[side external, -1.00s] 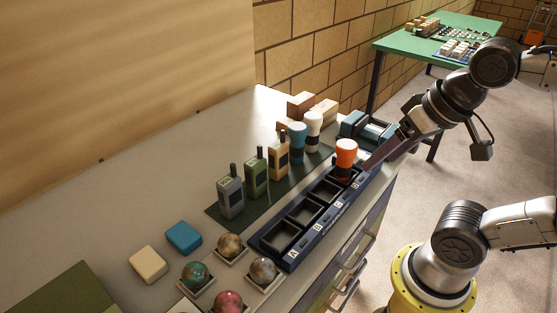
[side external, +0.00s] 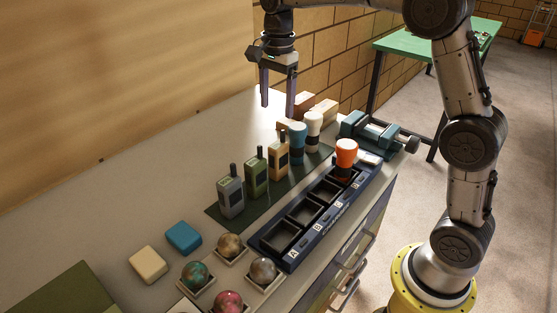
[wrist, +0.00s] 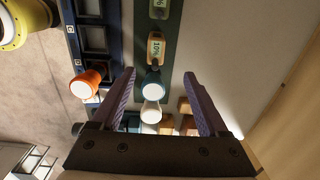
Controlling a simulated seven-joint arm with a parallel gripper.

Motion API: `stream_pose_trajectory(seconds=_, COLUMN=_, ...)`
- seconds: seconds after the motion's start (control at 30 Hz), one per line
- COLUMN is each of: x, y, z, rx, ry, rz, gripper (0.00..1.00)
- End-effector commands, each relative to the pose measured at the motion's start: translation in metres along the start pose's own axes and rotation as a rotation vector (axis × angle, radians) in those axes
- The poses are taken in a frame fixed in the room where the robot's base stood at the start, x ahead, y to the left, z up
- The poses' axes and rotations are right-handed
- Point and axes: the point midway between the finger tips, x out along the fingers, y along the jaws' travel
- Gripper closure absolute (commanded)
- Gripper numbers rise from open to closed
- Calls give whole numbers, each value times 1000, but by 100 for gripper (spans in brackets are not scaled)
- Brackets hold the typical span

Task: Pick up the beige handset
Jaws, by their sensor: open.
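The beige handset (side external: 278,161) stands upright on the dark green mat, with a green handset (side external: 256,176) and a grey handset (side external: 231,198) to its left and a blue-topped lamp (side external: 297,140) to its right. My gripper (side external: 277,112) points down, open and empty, in the air above the bench near the back wall. In the wrist view, the beige handset (wrist: 155,48) lies beyond my fingertips, and the blue-topped lamp (wrist: 153,86) shows between my fingers (wrist: 160,76). Nothing touches the gripper.
A dark blue tray (side external: 283,268) with lettered slots stands in front of the mat, with an orange lamp (side external: 346,154) in one slot. A white lamp (side external: 314,125), wooden blocks (side external: 323,110) and a teal vise (side external: 367,131) are at the right. Marbled balls sit in front left.

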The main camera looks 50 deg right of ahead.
Motion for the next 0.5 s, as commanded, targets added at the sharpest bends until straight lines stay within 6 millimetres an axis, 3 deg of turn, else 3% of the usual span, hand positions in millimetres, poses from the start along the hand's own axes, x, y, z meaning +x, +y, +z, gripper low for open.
stream_pose_trajectory(seconds=0.5, x=83, y=2, z=-2, rx=3, ry=-3, rz=35, gripper=22)
